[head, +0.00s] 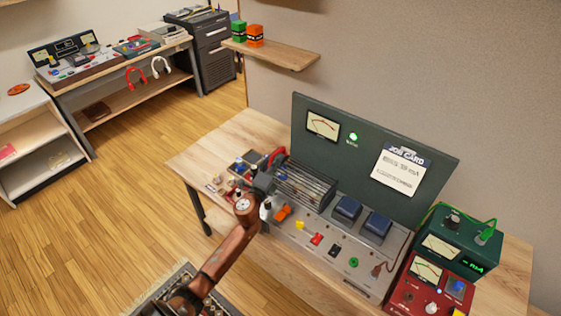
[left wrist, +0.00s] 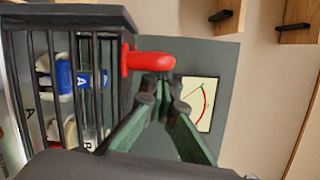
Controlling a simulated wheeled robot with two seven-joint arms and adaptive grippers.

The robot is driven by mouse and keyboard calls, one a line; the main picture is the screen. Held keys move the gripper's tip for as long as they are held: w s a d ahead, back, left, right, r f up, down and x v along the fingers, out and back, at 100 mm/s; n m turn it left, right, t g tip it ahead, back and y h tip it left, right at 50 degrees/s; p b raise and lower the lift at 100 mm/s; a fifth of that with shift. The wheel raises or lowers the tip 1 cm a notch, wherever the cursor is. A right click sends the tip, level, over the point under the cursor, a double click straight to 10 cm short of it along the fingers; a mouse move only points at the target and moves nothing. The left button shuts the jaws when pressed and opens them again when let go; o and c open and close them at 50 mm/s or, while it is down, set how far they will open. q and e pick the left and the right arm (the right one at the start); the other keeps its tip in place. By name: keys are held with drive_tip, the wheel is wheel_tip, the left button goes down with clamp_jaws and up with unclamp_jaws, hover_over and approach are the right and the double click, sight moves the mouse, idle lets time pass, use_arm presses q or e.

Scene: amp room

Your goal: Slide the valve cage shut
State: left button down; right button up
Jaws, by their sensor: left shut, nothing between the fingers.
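The valve cage (head: 305,184), a dark barred cover, sits on the amp's deck in front of the upright panel. In the left wrist view the cage (left wrist: 88,18) fills the left side, and a blue and white part marked A (left wrist: 64,76) shows behind its bars. Its red handle (left wrist: 148,61) sticks out to the right; it also shows in the head view (head: 277,156). My left gripper (left wrist: 160,88) is shut and empty, its green fingers close by the handle; whether they touch it I cannot tell. In the head view the left gripper (head: 268,172) partly hides the cage's left end.
The green panel (head: 300,120) with a meter and job card rises behind. Two blue blocks (head: 348,208) and coloured switches are right of the cage. Green (head: 460,240) and red (head: 425,285) meter boxes stand far right. A wooden shelf (head: 285,53) hangs above.

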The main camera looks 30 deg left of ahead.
sight(286, 171)
use_arm(q)
drive_tip(key=shift+a+r, duration=0.1)
drive_tip(key=shift+a, duration=0.25)
use_arm(e)
drive_tip(key=shift+w+d, duration=0.15)
drive_tip(key=shift+w, duration=0.2)
use_arm(q)
drive_tip(key=d, duration=0.3)
drive_tip(key=d+f, duration=0.1)
drive_tip(key=shift+s+d, duration=0.3)
drive_tip(key=shift+s, duration=0.05)
drive_tip(key=s+d, duration=0.1)
drive_tip(key=s, duration=0.8)
drive_tip(key=shift+s+d+f, duration=0.2)
drive_tip(key=shift+s+d, duration=0.05)
use_arm(e)
drive_tip(key=shift+s+r, duration=0.2)
